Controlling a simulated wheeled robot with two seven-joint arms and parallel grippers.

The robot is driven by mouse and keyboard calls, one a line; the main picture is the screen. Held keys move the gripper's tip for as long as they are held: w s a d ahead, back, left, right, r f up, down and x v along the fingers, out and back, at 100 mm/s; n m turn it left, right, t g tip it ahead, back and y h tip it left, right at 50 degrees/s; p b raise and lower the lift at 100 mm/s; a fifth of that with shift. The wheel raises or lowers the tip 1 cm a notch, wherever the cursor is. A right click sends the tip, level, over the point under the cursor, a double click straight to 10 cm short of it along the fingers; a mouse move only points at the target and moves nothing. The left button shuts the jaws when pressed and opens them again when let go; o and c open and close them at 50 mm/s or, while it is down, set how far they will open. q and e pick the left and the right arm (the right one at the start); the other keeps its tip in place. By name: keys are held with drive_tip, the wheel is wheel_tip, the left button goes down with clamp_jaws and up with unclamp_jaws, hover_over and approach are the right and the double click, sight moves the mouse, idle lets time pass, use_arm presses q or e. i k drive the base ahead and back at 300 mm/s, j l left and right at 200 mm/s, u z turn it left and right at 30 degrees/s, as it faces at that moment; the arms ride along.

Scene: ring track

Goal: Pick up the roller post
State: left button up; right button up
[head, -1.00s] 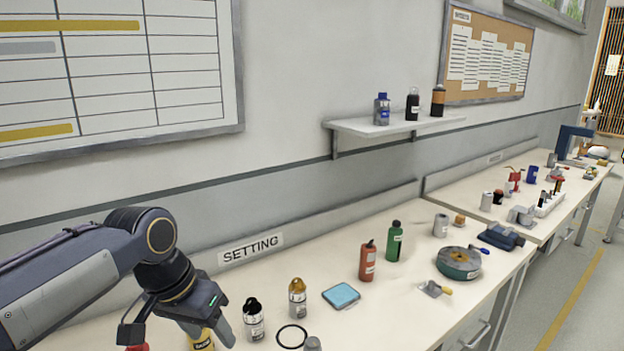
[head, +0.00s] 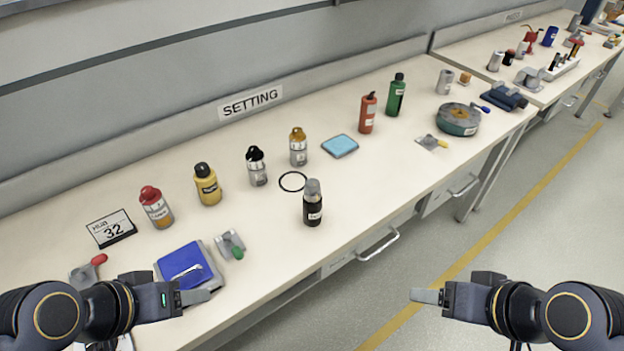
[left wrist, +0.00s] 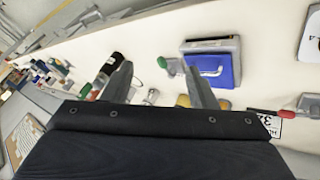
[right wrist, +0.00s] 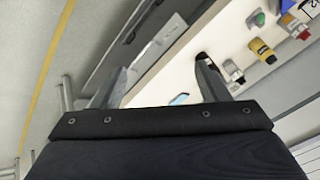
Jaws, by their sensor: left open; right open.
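I cannot tell for certain which thing is the roller post. A small grey fixture with a round upper part (head: 531,78) stands on the far bench in the head view, and a plain grey cylinder (head: 445,82) stands nearer. My left gripper (head: 195,297) is open and empty, near the front edge of the bench beside a blue-topped case (head: 186,264). The case also shows in the left wrist view (left wrist: 212,68). My right gripper (head: 427,296) is open and empty, out over the floor in front of the bench. Both are well away from the grey pieces.
The near bench (head: 370,180) holds several bottles, a black ring (head: 293,181), a blue pad (head: 340,146) and a green reel (head: 458,119). A black bottle (head: 313,205) stands near the front edge. Drawer handles stick out below. The floor (head: 520,210) to the right is clear.

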sight(312, 205)
drive_tip(key=l+u, duration=0.2)
drive_tip(key=u, duration=1.25)
drive_tip(key=k+l+u, duration=0.1)
drive_tip(key=l, duration=0.15)
drive_tip(key=k+l+u, duration=0.1)
drive_tip(key=l, duration=0.2)
